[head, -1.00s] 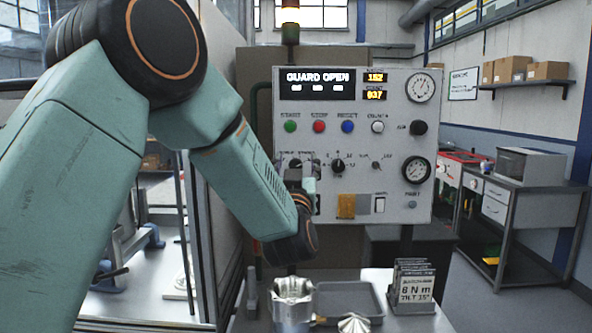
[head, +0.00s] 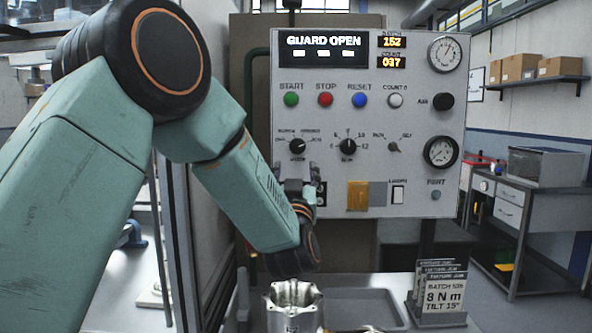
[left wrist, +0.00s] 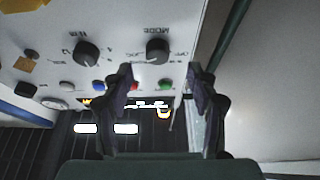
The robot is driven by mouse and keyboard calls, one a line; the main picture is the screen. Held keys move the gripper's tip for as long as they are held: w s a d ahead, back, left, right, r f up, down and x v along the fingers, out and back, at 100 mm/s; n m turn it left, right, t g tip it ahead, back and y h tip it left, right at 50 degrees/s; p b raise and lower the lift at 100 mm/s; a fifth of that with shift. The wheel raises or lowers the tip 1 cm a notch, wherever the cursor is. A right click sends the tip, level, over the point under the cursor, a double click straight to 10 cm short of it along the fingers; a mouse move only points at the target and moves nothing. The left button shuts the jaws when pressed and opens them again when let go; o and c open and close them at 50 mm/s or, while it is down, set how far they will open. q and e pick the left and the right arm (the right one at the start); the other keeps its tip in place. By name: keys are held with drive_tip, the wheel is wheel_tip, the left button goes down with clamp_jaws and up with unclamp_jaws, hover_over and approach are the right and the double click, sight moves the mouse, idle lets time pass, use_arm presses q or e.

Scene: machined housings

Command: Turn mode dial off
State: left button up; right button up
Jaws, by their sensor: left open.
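The mode dial (head: 297,146) is a black knob at the left of the lower dial row on the grey control panel (head: 330,204). It also shows upside down in the left wrist view (left wrist: 157,52), with the MODE and OFF lettering beside it. My left gripper (head: 299,174) is just below the dial, its fingers pointing up. Its two dark fingers are apart with nothing between them in the left wrist view (left wrist: 163,92), and the dial is beyond them, apart. The dial's exact setting is hard to read. My right gripper is not in view.
A second black dial (head: 348,146) and a small selector (head: 394,147) are right of the mode dial. Green (head: 291,99), red (head: 326,99) and blue (head: 360,100) buttons are above. A metal housing (head: 293,305) and card holder (head: 437,312) stand below on the bench.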

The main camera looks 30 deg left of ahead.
sight(297, 151)
use_arm(q)
drive_tip(key=x, duration=0.7)
drive_tip(key=shift+d+p, duration=0.1)
drive_tip(key=shift+p, duration=0.3)
drive_tip(key=shift+w+r, duration=0.15)
drive_tip(key=shift+s+d+r, duration=0.25)
drive_tip(key=shift+s+r, duration=0.1)
drive_tip(key=shift+r, duration=0.05)
drive_tip(key=shift+w+a+f, duration=0.25)
drive_tip(key=shift+a+f, duration=0.05)
drive_tip(key=shift+c, duration=1)
drive_tip(key=shift+w, duration=0.15)
drive_tip(key=shift+c, duration=0.8)
drive_tip(key=shift+d, duration=0.2)
drive_tip(key=shift+c, duration=1.4)
drive_tip(key=shift+s+r, duration=0.15)
drive_tip(key=shift+s, duration=0.05)
drive_tip(key=c, duration=0.5)
drive_tip(key=shift+c, duration=0.2)
